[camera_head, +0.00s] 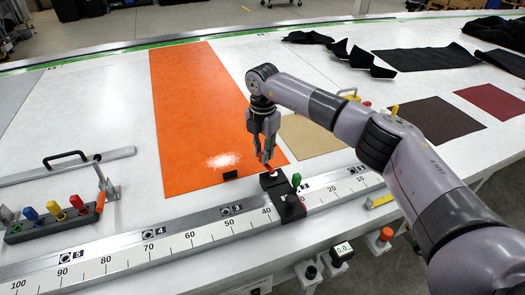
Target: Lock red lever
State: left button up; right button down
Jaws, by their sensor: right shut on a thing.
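A black clamp block (290,208) sits across the white ruler rail (208,232), close to the "40" mark. A small red lever (268,169) stands up at the block's far end, and its upper part is partly hidden by my fingers. My right gripper (265,157) reaches down from above, with its fingers shut on the red lever. A green knob (296,179) stands on the block just right of the lever. My left gripper is not in view.
An orange sheet (208,105) lies behind the block, with tan, dark brown and dark red pieces to the right. A rack of coloured knobs (50,225) and a clamp with an orange handle (100,201) stand at left. Black fabric lies at the back right.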

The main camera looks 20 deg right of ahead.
jog(key=c, duration=1.5)
grip_release()
jog(key=shift+o, duration=0.2)
jog(key=shift+r, duration=0.15)
notch_tip(320, 180, up, 12)
jog(key=shift+f, duration=0.2)
